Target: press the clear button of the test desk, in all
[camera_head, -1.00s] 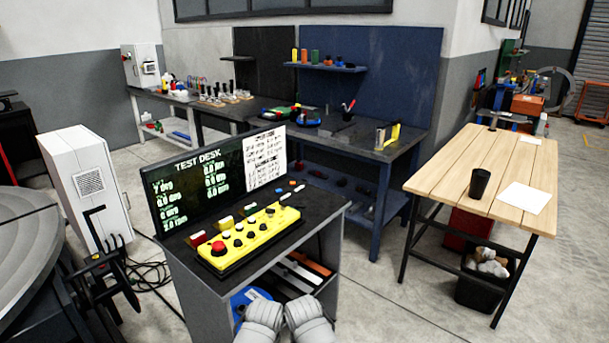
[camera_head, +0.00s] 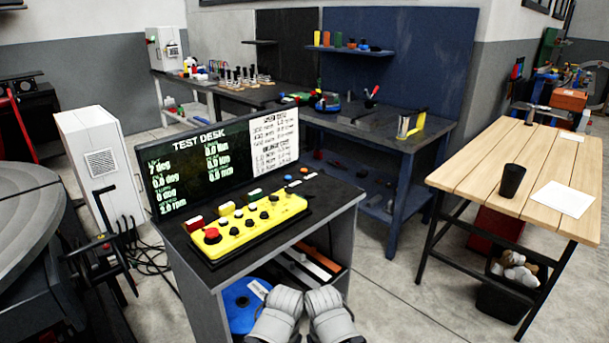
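The test desk (camera_head: 345,196) stands in the middle of the view, with a dark screen (camera_head: 182,179) headed TEST DESK and a white printed sheet at its right. On the desktop lies a yellow control box (camera_head: 240,236) with a red mushroom button (camera_head: 212,235) at its left end and several black knobs. Red, yellow and green blocks sit behind the box. Small blue (camera_head: 287,178) and orange (camera_head: 304,170) buttons lie beyond its right end. I cannot read which one is the clear button. Two grey links of my arms show at the bottom; neither gripper can be made out.
A wooden table (camera_head: 520,170) with a black cup (camera_head: 512,181) and paper stands at the right. A blue workbench (camera_head: 400,150) is behind the desk. A white cabinet (camera_head: 96,160) and a large round plate (camera_head: 25,215) are at the left. Open floor lies between desk and wooden table.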

